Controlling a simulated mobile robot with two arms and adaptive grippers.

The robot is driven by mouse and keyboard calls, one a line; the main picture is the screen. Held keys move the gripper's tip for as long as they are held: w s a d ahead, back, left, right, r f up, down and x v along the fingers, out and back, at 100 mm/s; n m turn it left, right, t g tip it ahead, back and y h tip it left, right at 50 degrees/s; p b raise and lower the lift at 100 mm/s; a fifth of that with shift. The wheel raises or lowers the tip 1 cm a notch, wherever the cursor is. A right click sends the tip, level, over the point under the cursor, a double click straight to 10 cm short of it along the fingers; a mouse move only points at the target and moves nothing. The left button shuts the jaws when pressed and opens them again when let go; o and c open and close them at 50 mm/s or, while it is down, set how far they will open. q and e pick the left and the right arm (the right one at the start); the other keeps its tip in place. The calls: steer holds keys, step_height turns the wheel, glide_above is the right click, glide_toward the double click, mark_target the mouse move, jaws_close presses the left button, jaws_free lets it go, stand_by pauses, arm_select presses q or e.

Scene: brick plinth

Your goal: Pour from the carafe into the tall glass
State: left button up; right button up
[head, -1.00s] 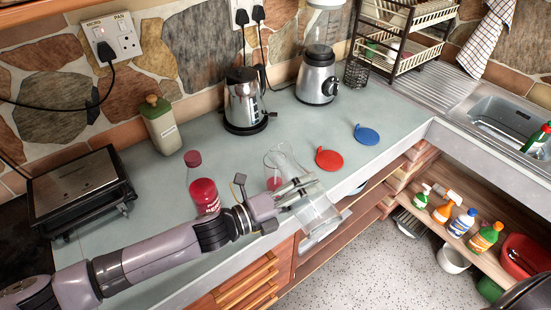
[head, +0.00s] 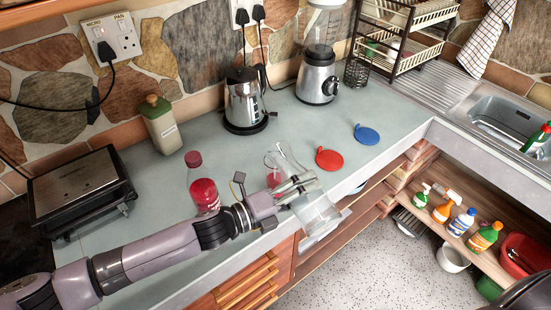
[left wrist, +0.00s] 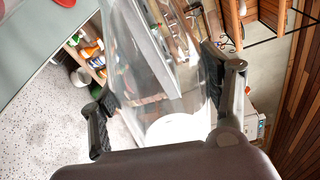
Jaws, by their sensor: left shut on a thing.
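My left gripper (head: 300,187) is shut on the clear carafe (head: 318,208). The carafe is tilted at the counter's front edge, with its base to the lower right and its narrower end up and to the left. It looks clear, with no liquid I can make out inside. The tall glass (head: 273,180) stands on the counter just behind the gripper, with red liquid in it. The gripper partly hides it, and the carafe's upper end overlaps its rim. In the left wrist view the carafe (left wrist: 150,75) lies between the two fingers (left wrist: 165,105). My right gripper is not in view.
A red-capped bottle (head: 203,187) stands close behind my left forearm. The kettle (head: 244,100), blender (head: 317,75) and green-capped container (head: 160,124) stand farther back. A grill (head: 82,185) is at left.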

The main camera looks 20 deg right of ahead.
arm_select(q)
steer(key=shift+s+r, duration=0.15)
steer(key=shift+r, duration=0.15)
steer(key=shift+w, duration=0.25)
steer(key=shift+s+r, duration=0.1)
steer(key=shift+s, duration=0.15)
steer(key=shift+w, duration=0.3)
steer(key=shift+s, duration=0.1)
